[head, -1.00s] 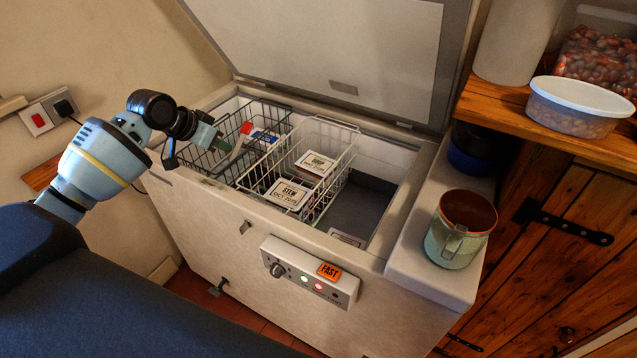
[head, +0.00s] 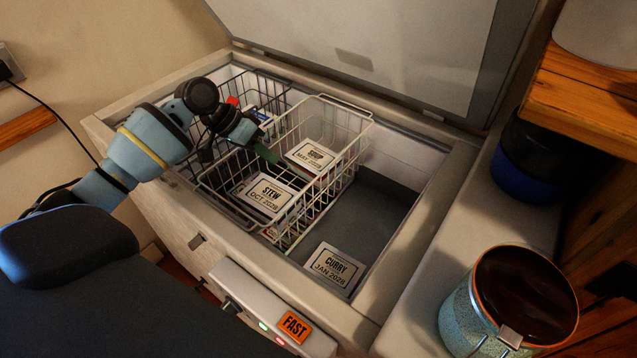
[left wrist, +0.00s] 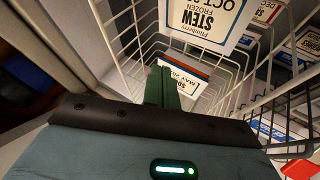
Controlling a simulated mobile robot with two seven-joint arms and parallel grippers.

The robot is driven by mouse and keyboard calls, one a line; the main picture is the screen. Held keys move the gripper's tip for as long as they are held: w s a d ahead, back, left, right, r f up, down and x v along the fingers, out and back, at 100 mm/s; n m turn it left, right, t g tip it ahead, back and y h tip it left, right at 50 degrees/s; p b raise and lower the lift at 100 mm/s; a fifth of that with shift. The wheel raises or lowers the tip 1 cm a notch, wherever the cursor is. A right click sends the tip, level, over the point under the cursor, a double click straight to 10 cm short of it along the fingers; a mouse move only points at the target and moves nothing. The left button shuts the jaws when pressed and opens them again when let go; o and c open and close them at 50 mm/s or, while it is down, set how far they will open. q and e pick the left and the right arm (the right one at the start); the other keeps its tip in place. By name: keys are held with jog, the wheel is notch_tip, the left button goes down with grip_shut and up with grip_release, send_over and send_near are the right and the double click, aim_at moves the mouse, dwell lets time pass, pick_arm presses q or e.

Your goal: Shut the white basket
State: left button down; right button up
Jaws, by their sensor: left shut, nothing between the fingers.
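The white wire basket (head: 347,185) sits inside the open chest freezer, right of a dark wire basket (head: 205,181). The white basket holds a tub labelled STEW (head: 268,196) and a tub marked MAY 2028 (head: 311,156). Both tubs also show in the left wrist view, the STEW tub (left wrist: 212,18) nearer the top. My left gripper (head: 268,153) is shut and empty, its green fingers at the white basket's left side. In the left wrist view the fingers (left wrist: 162,86) appear over white wires; I cannot tell whether they touch. My right gripper is not in view.
The freezer lid (head: 370,45) stands raised behind. A tub labelled CURRY (head: 334,268) lies on the grey freezer floor, with bare floor (head: 385,215) right of the white basket.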

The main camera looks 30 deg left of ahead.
aim_at(322, 196)
pick_arm(q)
jog(key=x, duration=0.9)
jog(key=shift+d+f, duration=0.15)
jog(key=shift+f, duration=0.1)
jog(key=d, duration=0.3)
jog(key=shift+s, duration=0.1)
jog(key=shift+s+d+p, duration=0.1)
jog(key=shift+d+p, duration=0.2)
jog(key=shift+d, duration=0.2)
jog(key=shift+f, duration=0.1)
jog(key=shift+d, duration=0.1)
